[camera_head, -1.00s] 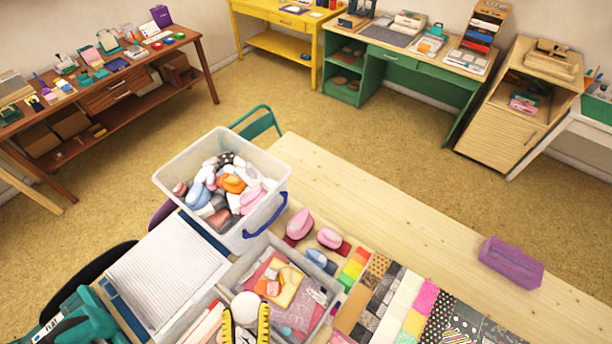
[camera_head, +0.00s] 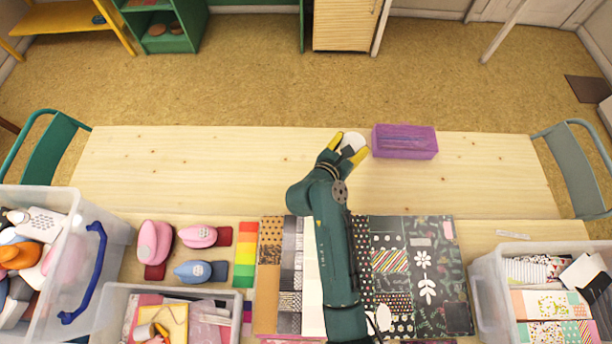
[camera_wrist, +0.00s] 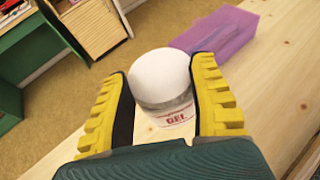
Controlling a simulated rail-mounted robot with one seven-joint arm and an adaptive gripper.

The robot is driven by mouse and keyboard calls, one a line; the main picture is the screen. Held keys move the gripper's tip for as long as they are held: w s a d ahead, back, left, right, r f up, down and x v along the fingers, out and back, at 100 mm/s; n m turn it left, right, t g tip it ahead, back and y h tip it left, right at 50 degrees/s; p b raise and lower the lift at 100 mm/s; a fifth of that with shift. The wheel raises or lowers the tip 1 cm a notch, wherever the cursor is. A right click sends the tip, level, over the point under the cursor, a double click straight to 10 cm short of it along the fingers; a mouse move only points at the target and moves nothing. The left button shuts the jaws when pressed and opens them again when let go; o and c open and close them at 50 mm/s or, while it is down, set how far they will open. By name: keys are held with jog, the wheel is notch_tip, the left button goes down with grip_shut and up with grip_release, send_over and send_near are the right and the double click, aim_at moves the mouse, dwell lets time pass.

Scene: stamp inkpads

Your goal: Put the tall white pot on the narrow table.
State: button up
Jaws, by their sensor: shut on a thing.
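My gripper (camera_head: 350,150) is shut on the white pot (camera_head: 352,142). In the wrist view the pot (camera_wrist: 160,80) stands between the yellow finger pads, with a rounded white top, a grey band and red "GEL" lettering. The long pale wooden table (camera_head: 230,165) lies under the pot, which is near its far edge. I cannot tell whether the pot's base touches the wood. My gripper hides part of the pot in the head view.
A purple case (camera_head: 405,142) lies close to the right of the pot. Patterned paper (camera_head: 425,285), pink punches (camera_head: 155,243) and clear bins (camera_head: 490,290) fill the near side. The table's left part is clear. Chairs (camera_head: 40,160) stand at both ends.

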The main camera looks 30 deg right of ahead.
jog(key=shift+d+f, duration=0.3)
jog(key=shift+d, duration=0.2)
notch_tip(320, 180, down, 10)
jog(key=b, duration=0.4)
jog(key=shift+r, duration=0.3)
jog(key=o, duration=1.2)
jog(key=shift+f, duration=0.2)
jog(key=shift+r, duration=0.1)
